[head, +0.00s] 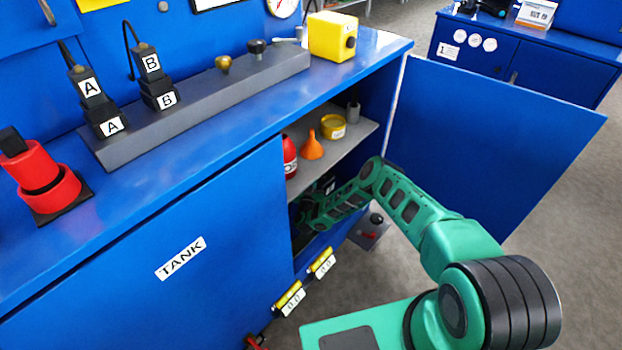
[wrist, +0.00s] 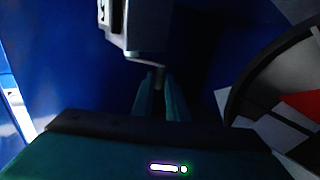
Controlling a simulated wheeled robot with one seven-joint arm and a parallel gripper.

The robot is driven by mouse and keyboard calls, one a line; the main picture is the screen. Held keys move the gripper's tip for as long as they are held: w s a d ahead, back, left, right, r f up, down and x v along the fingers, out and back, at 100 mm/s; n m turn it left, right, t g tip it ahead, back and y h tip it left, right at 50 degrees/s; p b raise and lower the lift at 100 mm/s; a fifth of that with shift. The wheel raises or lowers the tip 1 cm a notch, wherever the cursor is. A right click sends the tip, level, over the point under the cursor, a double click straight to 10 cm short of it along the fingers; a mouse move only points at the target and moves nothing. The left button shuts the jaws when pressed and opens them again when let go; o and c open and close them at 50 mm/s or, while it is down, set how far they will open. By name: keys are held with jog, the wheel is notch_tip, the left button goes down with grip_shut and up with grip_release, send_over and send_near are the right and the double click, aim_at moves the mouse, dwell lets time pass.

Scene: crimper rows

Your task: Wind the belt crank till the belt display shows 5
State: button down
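In the wrist view, a grey box (wrist: 140,25) with a pale label, partly cut off, is at the top. A thin bent metal crank (wrist: 143,60) comes from its underside and ends in a small handle (wrist: 160,78). The two fingertips of my gripper (wrist: 160,88) stand close on either side of this handle and look closed on it; the spot is dark. In the head view my arm reaches into the open cabinet and my gripper is mostly hidden. I see no readable belt display.
The cabinet's open door (head: 490,150) stands right of my arm. A shelf (head: 360,135) above holds a red bottle (head: 289,157), an orange funnel (head: 312,146) and a yellow tin (head: 333,127). A round disc with a red sector (wrist: 300,103) is close at right in the wrist view.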

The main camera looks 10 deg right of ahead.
jog(key=shift+w+a+m+g+h, duration=0.1)
jog(key=shift+w+m+g+h, duration=0.2)
jog(key=shift+m+h, duration=0.3)
jog(key=c, duration=1.7)
grip_release()
jog(key=shift+c, duration=0.2)
jog(key=shift+s, duration=0.1)
jog(key=v, duration=0.7)
jog(key=shift+a, duration=0.15)
